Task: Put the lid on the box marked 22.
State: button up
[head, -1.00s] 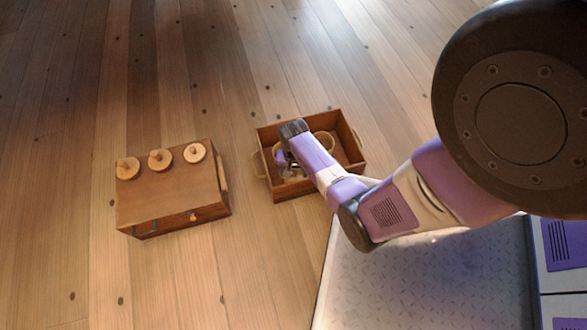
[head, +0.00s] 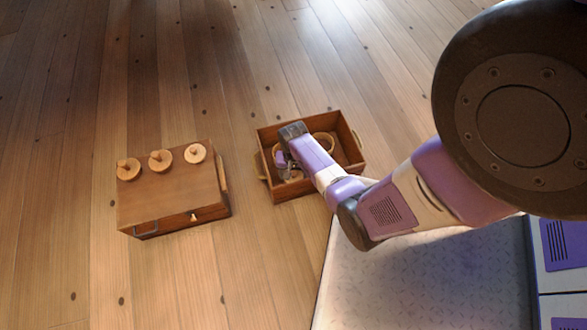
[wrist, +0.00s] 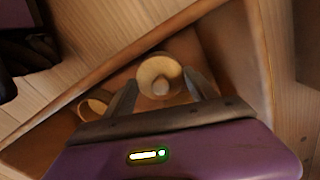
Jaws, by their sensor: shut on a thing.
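My gripper (wrist: 160,84) is down inside the open wooden crate (wrist: 55,82). Its two fingers stand on either side of a pale round lid (wrist: 158,70) with a small knob, and it is shut on it. Whether a box is under this lid cannot be told. A round open box (wrist: 92,107) lies to the left in the wrist view. In the head view my gripper (head: 285,163) is at the left part of the crate (head: 302,187), partly hidden by my arm. A round tan rim (head: 328,138) shows behind the arm. No number 22 is legible.
A wooden cabinet (head: 170,195) stands left of the crate, with three round knobbed lids (head: 128,169), (head: 160,160), (head: 195,153) in a row along its far edge. A floor gap separates cabinet and crate. The plank floor beyond is clear.

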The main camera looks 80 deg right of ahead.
jog(key=o, duration=1.4)
jog(key=shift+o, duration=1)
jog(key=shift+r+p, duration=0.85)
jog(key=shift+p, duration=0.15)
jog(key=shift+r+p, duration=3.4)
jog(key=shift+p, duration=0.2)
